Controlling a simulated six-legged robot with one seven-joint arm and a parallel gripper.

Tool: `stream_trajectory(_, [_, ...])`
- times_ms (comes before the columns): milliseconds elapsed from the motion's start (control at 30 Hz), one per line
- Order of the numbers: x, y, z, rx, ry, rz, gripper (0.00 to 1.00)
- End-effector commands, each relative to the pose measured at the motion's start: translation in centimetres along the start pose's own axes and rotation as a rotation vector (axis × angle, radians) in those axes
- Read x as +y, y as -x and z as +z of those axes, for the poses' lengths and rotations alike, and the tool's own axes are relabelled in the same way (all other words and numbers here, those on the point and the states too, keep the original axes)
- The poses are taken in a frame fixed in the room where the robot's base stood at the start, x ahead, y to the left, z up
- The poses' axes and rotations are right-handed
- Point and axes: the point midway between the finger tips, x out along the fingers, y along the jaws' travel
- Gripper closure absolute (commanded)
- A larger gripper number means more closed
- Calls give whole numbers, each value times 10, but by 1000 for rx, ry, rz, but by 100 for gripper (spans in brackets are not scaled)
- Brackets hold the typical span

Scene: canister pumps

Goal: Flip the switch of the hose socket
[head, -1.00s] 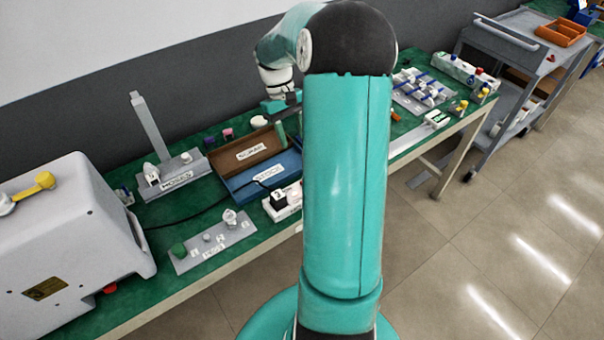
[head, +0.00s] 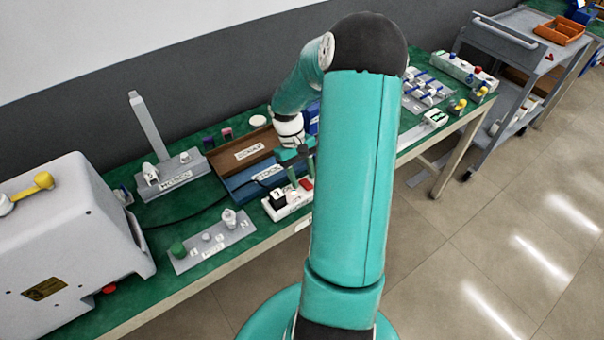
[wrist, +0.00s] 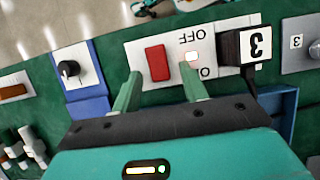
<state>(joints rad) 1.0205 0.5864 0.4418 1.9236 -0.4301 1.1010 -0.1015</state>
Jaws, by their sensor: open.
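The white socket block (head: 284,205) stands near the front edge of the green table. Its red switch (head: 307,184) is at its right end in the head view. In the wrist view the red switch (wrist: 157,62) shows beside a small lit light and upside-down OFF lettering. A black plug with a number tag (wrist: 243,45) sits in the block. My gripper (head: 302,172) is open and empty over the block. In the wrist view my gripper's green fingertips (wrist: 160,78) appear on either side of the red switch. I cannot tell whether they touch the block.
Behind the block are a blue tray (head: 240,187) and a brown tray (head: 235,160). A grey plate with a green knob (head: 190,252) lies to the left. In the wrist view a blue block with a black knob (wrist: 75,75) is beside the socket block.

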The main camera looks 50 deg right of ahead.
Motion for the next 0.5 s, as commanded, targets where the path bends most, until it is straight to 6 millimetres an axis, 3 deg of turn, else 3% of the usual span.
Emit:
stream_trajectory(100, [0,0,0,0,0,0,56])
stream_trajectory(333, [0,0,0,0,0,0,100])
stream_trajectory(500, [0,1,1,14,0,0,100])
